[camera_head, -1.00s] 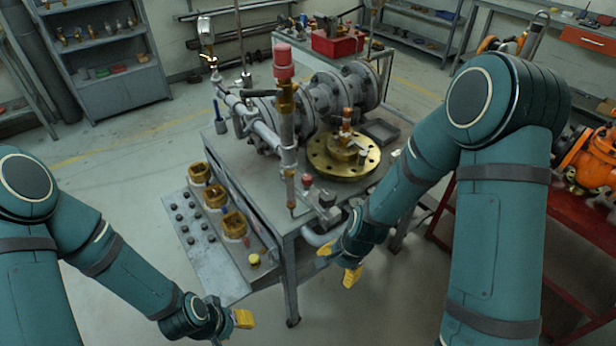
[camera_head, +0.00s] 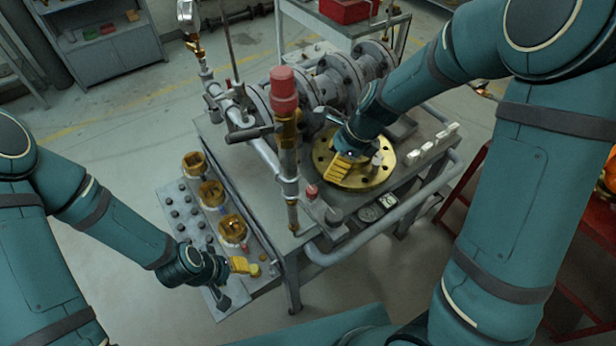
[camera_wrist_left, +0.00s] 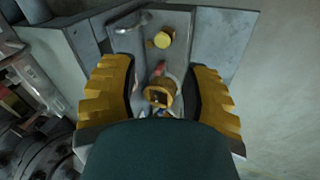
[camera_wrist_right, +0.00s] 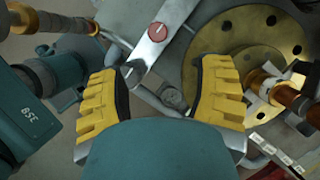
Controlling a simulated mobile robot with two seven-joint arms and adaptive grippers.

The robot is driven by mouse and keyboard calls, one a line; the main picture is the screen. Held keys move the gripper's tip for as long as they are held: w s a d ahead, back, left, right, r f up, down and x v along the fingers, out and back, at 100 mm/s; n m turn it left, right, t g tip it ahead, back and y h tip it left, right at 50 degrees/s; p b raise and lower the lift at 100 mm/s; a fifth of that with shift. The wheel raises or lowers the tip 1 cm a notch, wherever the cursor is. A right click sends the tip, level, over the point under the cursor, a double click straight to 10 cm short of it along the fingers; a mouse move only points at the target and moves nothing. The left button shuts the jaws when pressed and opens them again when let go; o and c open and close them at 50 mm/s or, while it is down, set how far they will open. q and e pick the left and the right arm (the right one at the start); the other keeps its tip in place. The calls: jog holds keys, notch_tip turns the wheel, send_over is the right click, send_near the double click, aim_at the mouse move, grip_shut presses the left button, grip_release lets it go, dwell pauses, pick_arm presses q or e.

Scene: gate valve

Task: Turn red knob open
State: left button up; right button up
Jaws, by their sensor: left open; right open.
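A small round red knob (camera_head: 311,191) sits on a grey bracket at the table's near edge. In the right wrist view the red knob (camera_wrist_right: 158,31) shows from above with a pale line across it, beyond the fingertips. A larger red cap (camera_head: 285,85) tops the upright brass and grey pipe. My right gripper (camera_head: 350,166) is open and empty, over the brass flange (camera_head: 378,174) and to the right of the small knob, apart from it. My left gripper (camera_head: 245,266) is open and empty, near the low panel with brass-coloured fittings.
The grey table (camera_head: 218,148) carries large flanged pipes. The low panel (camera_head: 172,207) has several dark buttons, brass fittings (camera_head: 232,229) and a yellow knob (camera_wrist_left: 163,39). A red stand (camera_head: 475,190) is at the right. Open floor lies at the left.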

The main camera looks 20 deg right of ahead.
aim_at(313, 190)
jog(key=b+x, duration=0.2)
jog(key=x, duration=0.4)
jog(key=b+x, duration=0.2)
jog(key=x, duration=0.5)
jog(key=shift+s+a+f, duration=0.1)
jog(key=shift+s+a, duration=0.05)
jog(key=shift+s, duration=0.05)
pick_arm(q)
jog(key=f, duration=0.1)
jog(key=s+f, duration=0.1)
jog(key=f, duration=0.1)
jog(key=s+f, duration=0.1)
jog(key=shift+d+f, duration=0.15)
jog(key=shift+f, duration=0.05)
pick_arm(e)
grip_shut()
